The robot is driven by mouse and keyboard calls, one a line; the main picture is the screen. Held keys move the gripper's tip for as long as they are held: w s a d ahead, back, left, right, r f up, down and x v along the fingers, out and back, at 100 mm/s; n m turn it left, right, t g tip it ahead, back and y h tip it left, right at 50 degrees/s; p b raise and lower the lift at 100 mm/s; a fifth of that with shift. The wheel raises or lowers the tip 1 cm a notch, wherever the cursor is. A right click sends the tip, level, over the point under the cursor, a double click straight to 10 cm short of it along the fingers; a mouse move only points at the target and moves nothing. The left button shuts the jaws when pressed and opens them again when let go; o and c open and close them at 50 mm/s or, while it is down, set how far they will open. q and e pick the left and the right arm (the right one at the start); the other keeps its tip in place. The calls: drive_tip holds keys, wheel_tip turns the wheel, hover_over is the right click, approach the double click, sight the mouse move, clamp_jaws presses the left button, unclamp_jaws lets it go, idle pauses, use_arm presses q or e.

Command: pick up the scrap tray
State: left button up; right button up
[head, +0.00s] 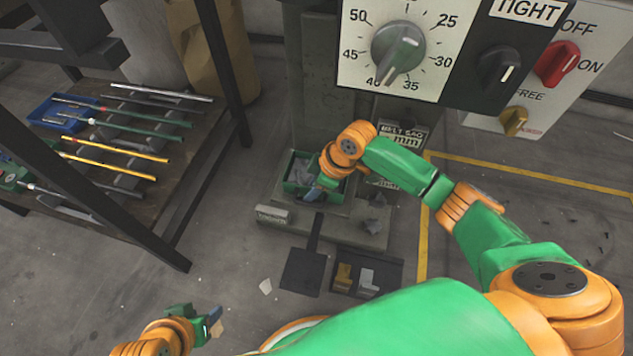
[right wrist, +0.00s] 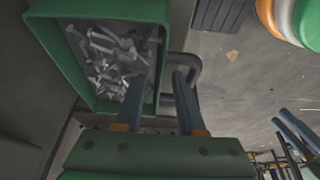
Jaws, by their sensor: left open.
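The scrap tray is a green open box (head: 289,186) holding grey metal scraps, on a grey ledge at the foot of the press in the head view. It also shows in the right wrist view (right wrist: 48,43), filled with loose metal pieces. My right gripper (right wrist: 160,74) is open at the tray's near right side. One finger is over the tray's inside and the other outside, with the green wall between them. In the head view the right gripper (head: 325,180) partly hides the tray. My left gripper (head: 215,320) is open and empty, low at the bottom left, away from the tray.
A press panel with a large dial (head: 398,50) overhangs behind the tray. A dark rack (head: 185,215) with rods stands at the left. Pedals (head: 345,276) and a dark plate (head: 303,272) lie before the ledge. Grey scraps (head: 375,226) lie on the ledge. Floor between rack and ledge is mostly clear.

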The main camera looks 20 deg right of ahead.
clamp_jaws()
idle(1.4)
